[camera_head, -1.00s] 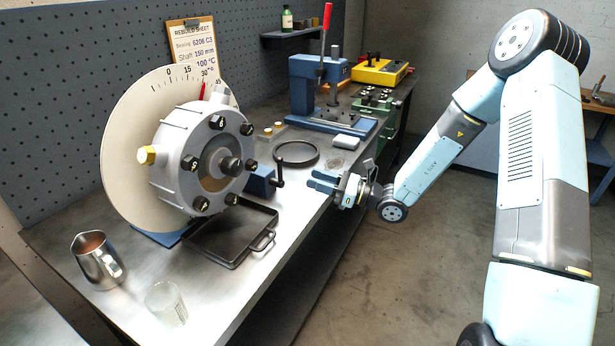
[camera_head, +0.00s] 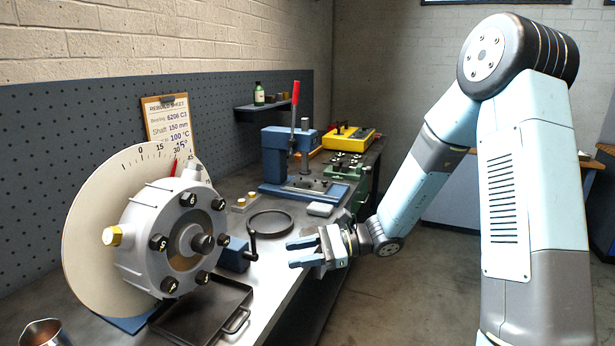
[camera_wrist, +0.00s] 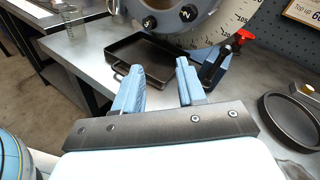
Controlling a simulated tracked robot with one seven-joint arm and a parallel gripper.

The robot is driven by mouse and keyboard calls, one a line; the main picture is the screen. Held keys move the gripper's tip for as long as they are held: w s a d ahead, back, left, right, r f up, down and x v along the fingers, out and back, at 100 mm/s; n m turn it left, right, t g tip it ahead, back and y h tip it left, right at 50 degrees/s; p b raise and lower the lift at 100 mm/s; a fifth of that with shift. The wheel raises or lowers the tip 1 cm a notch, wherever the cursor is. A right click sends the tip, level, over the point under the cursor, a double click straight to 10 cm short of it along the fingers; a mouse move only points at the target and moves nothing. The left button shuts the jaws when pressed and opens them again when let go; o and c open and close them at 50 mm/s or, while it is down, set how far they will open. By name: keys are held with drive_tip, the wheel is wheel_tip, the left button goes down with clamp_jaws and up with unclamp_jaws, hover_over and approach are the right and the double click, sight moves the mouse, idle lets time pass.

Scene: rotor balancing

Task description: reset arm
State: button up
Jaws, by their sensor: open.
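My gripper (camera_head: 297,254) is open and empty, held near the front edge of the workbench to the right of the rotor (camera_head: 175,232). In the wrist view my gripper's two blue fingers (camera_wrist: 160,82) stand apart with nothing between them. The grey rotor has numbered black bolts around its face and a yellow fitting on its left. It stands in front of a round white dial (camera_head: 80,240) with a degree scale and a red pointer. My arm reaches in from the right, bent at the elbow.
A black tray (camera_wrist: 137,52) lies under the rotor. A blue clamp with a black handle (camera_head: 234,254), a round black dish (camera_head: 270,224), a blue press (camera_head: 285,155) and a yellow case (camera_head: 348,138) line the bench. A metal jug (camera_head: 44,334) is at bottom left. The floor beyond the bench is clear.

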drive_tip(key=s+d+r+n+t+h, duration=0.2)
drive_tip(key=s+d+r+n+h, duration=0.2)
drive_tip(key=d, duration=0.4)
drive_tip(key=s+d+r+n+t+h, duration=0.3)
drive_tip(key=s+d+r+n+h, duration=0.1)
drive_tip(key=s+d+r+h, duration=0.2)
drive_tip(key=s+d+r+n+t+h, duration=0.2)
drive_tip(key=s+d+r+n+h, duration=0.2)
drive_tip(key=s+d, duration=0.5)
wheel_tip(320, 180, up, 3)
drive_tip(key=shift+d+r+t+h, duration=0.15)
drive_tip(key=shift+d+t+h, duration=0.25)
drive_tip(key=shift+d+h, duration=0.75)
